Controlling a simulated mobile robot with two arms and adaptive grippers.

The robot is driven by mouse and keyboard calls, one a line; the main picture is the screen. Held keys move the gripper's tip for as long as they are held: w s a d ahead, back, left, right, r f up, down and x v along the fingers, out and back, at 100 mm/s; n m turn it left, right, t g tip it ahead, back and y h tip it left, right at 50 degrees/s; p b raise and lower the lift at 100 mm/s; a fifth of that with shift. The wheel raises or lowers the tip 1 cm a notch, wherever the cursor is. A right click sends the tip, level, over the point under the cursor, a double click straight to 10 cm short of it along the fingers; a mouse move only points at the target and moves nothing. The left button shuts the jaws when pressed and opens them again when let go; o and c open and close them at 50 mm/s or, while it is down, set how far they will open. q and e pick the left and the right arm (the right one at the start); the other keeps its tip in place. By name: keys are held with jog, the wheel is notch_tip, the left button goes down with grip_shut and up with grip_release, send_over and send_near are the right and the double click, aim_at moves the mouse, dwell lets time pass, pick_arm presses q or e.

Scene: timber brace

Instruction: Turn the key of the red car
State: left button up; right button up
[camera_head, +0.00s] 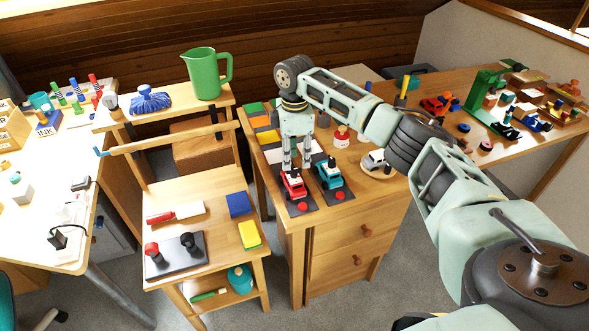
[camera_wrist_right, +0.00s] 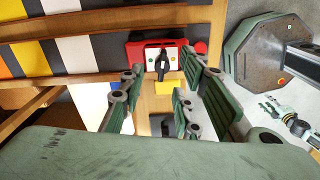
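The red car (camera_head: 294,186) sits on a dark plate near the front edge of the wooden cabinet top, with a red button in front of it. A teal car (camera_head: 331,175) stands on a similar plate just to its right. My right gripper (camera_head: 296,166) points down right over the red car, fingers apart. In the right wrist view the red car (camera_wrist_right: 135,53) shows beyond the open fingers (camera_wrist_right: 160,84), with a black key-like piece (camera_wrist_right: 162,66) on its pale top. Whether a finger touches it, I cannot tell. My left gripper is not in view.
A white car (camera_head: 375,160) sits on a round wooden disc to the right. Coloured pads (camera_head: 263,123) line the cabinet top's left side. A green jug (camera_head: 205,75) stands behind, on a wooden stand. The floor in front of the cabinet is clear.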

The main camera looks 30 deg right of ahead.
aim_at(294, 168)
notch_tip(294, 168, down, 4)
jog(key=shift+a+r, duration=0.1)
jog(key=shift+f, duration=0.65)
jog(key=c, duration=0.5)
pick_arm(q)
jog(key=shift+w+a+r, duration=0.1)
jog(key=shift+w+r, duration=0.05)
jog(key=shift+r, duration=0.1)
pick_arm(e)
grip_shut()
